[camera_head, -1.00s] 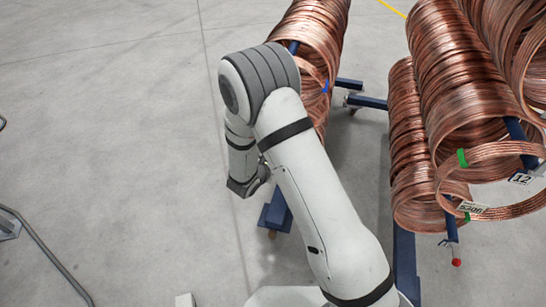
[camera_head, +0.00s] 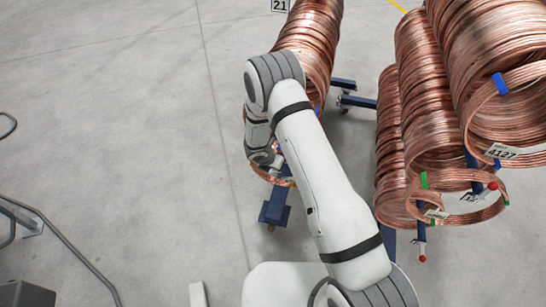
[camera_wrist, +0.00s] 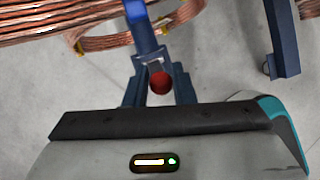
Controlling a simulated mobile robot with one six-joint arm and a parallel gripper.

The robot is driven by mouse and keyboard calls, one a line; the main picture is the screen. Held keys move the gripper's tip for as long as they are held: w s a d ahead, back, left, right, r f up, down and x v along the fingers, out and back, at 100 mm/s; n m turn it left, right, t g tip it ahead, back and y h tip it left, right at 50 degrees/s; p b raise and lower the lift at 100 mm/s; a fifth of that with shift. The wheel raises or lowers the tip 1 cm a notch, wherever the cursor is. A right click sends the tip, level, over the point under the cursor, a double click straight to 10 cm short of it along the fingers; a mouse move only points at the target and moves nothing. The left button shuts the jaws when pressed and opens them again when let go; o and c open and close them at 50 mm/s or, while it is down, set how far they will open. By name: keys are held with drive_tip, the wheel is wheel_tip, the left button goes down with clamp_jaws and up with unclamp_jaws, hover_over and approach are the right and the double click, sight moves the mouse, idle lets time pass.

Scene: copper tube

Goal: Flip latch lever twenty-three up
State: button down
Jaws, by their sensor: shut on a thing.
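A latch lever with a red ball knob (camera_wrist: 160,83) sits at the end of a blue rack arm (camera_wrist: 145,33) in the wrist view. My gripper (camera_wrist: 157,68) is shut on the lever, with the red knob showing between the fingers. In the head view my gripper (camera_head: 278,163) is at the near end of the left rack's copper coils (camera_head: 310,45); the lever is mostly hidden there by my wrist. The lever's number cannot be read. A "21" sign (camera_head: 279,5) shows at the top.
Racks with large copper coils (camera_head: 415,90) stand on the right, with red-knobbed levers (camera_head: 422,258) sticking out. A blue rack foot (camera_head: 274,212) is below my gripper. A bent metal tube (camera_head: 70,245) is at the left. The left floor is mostly clear.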

drive_tip(key=shift+w+d+r+g+p, duration=0.2)
drive_tip(key=shift+g+p, duration=0.35)
drive_tip(key=shift+p, duration=1.25)
drive_tip(key=shift+w+d+r+g+p, duration=0.1)
drive_tip(key=shift+d+g+p, duration=0.3)
drive_tip(key=shift+p, duration=1.35)
drive_tip(key=shift+w+a+f+g+y+p, duration=0.15)
drive_tip(key=shift+g+y+p, duration=0.35)
drive_tip(key=shift+p, duration=0.6)
drive_tip(key=shift+f+g+p, duration=0.2)
drive_tip(key=shift+g+p, duration=0.05)
drive_tip(key=shift+p, duration=0.15)
drive_tip(key=c, duration=1.3)
unclamp_jaws()
drive_tip(key=shift+w, duration=0.1)
drive_tip(key=shift+a+r, duration=0.1)
drive_tip(key=shift+w, duration=0.1)
drive_tip(key=shift+a+r, duration=0.1)
drive_tip(key=shift+r, duration=0.15)
drive_tip(key=b+v, duration=0.1)
drive_tip(key=v, duration=0.6)
